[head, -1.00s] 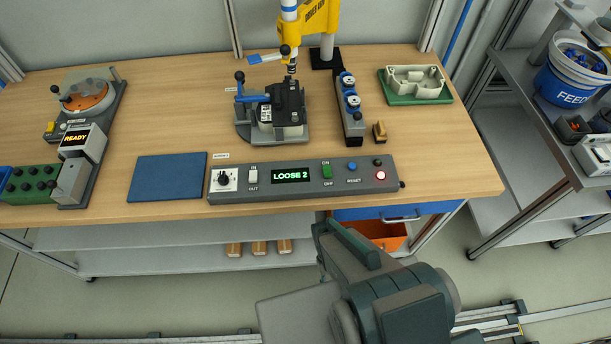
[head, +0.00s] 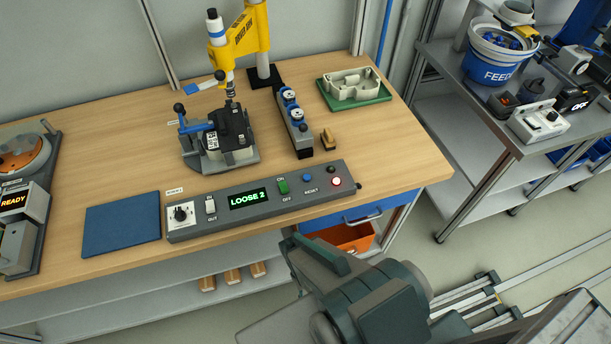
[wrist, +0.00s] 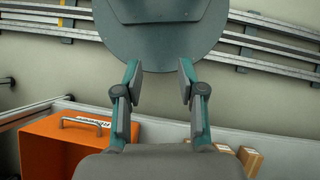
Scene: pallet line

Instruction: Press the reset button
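The blue reset button (head: 307,178) sits on the grey control panel (head: 222,225) along the front of the wooden bench, above the label RESET. The panel's display (head: 248,199) reads LOOSE 2, and a red light (head: 336,182) glows right of the button. My arm is in front of the bench, below the panel in the head view, with its fingers hidden there. In the wrist view my gripper (wrist: 158,82) is open and empty, its two fingers apart. It points down toward the floor, away from the panel.
A fixture with a blue-handled clamp (head: 215,138) stands behind the panel under a yellow screwdriver (head: 240,40). A blue mat (head: 122,224) lies left of the panel. An orange bin (head: 345,238) is under the bench; it also shows in the wrist view (wrist: 65,150). A feeder table (head: 510,145) stands at right.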

